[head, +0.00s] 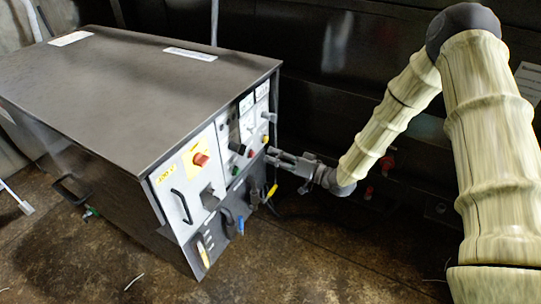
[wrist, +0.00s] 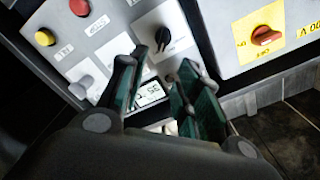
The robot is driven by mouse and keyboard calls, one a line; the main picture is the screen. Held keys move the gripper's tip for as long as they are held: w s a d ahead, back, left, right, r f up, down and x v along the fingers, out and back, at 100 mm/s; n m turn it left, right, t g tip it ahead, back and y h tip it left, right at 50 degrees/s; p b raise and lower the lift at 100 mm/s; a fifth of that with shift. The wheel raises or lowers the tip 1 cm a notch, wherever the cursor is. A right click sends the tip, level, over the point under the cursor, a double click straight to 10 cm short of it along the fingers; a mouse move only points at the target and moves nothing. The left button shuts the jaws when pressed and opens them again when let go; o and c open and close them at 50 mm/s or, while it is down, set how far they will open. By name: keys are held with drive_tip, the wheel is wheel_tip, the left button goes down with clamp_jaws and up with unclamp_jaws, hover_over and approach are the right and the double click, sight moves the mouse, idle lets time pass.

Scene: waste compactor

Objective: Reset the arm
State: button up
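My gripper (head: 282,160) is at the front panel of the dark metal cabinet (head: 150,80), near its right-hand part, with my arm stretched out from the right. In the wrist view my gripper (wrist: 157,100) shows two dark green-padded fingers standing apart with a gap between them. Nothing is visible between the pads. A black rotary knob (wrist: 162,38) on a white plate lies just beyond the fingertips. I cannot tell whether a fingertip touches the panel.
A red switch on a yellow plate (head: 200,159) sits on the panel's left part. Black handles (head: 181,206) and a yellow-handled item (head: 271,191) are on the front. Red and yellow buttons (wrist: 45,37) lie left of the knob. Brown floor (head: 310,260) is open in front.

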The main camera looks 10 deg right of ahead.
idle(0.4)
drive_tip(key=s+d+f+m+g+h, duration=0.3)
drive_tip(key=s+f+h, duration=0.6)
drive_tip(key=s+f, duration=1.15)
drive_tip(key=s+d+f+g+h, duration=0.35)
drive_tip(key=s+f, duration=0.25)
drive_tip(key=s, duration=0.5)
drive_tip(key=s+d+n+g+h, duration=0.15)
drive_tip(key=s+d+g, duration=0.35)
drive_tip(key=s, duration=0.9)
wheel_tip(320, 180, up, 14)
drive_tip(key=p, duration=1.5)
drive_tip(key=shift+d+r+t+h, duration=0.25)
drive_tip(key=shift+d+t+h, duration=0.05)
drive_tip(key=shift+d+t, duration=0.15)
drive_tip(key=shift+m, duration=0.25)
